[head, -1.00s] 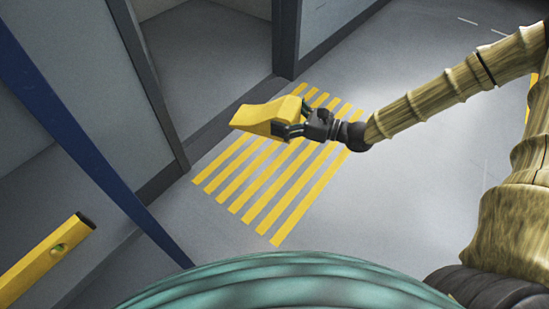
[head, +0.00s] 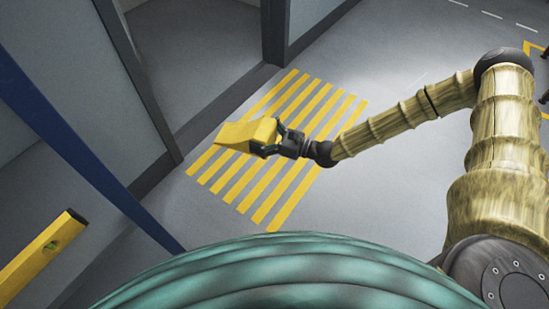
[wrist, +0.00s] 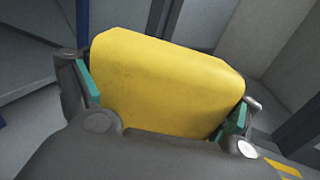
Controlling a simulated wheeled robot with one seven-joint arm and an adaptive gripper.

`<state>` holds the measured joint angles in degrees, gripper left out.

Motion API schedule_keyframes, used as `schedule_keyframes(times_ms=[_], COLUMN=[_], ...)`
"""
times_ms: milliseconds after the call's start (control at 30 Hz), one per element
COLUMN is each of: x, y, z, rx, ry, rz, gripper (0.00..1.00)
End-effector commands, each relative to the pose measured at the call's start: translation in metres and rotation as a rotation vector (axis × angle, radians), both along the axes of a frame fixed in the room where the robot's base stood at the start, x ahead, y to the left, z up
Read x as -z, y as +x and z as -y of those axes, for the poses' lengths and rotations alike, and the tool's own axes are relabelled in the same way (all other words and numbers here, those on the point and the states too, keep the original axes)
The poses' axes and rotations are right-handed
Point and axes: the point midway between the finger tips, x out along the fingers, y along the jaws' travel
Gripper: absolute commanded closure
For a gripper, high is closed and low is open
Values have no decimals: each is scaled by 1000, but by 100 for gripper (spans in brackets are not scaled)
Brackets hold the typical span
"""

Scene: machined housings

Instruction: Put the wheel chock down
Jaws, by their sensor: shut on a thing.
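The yellow wheel chock (head: 240,133) is a wedge held by my gripper (head: 272,140), with its thin end pointing left in the head view. In the wrist view the chock (wrist: 165,85) fills the middle, and my gripper (wrist: 160,105) is shut on it, with a green pad against each side. In the head view the chock overlaps the left part of the yellow-striped floor marking (head: 290,150). I cannot tell exactly how high above the floor it is.
An open doorway (head: 205,60) with dark frames lies behind and left of the stripes. Grey floor (head: 400,60) is clear to the right of the stripes.

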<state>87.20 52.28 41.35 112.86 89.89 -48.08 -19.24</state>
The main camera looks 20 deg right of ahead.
Motion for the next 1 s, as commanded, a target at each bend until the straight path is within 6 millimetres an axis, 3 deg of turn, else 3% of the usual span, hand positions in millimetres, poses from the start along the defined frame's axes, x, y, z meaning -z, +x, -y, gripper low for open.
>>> schedule_keyframes(times_ms=[533,1000], x=[86,160], y=[-13,-34], z=[3,22], rx=[79,169], ry=[2,3], rz=[-1,-3], gripper=[54,54])
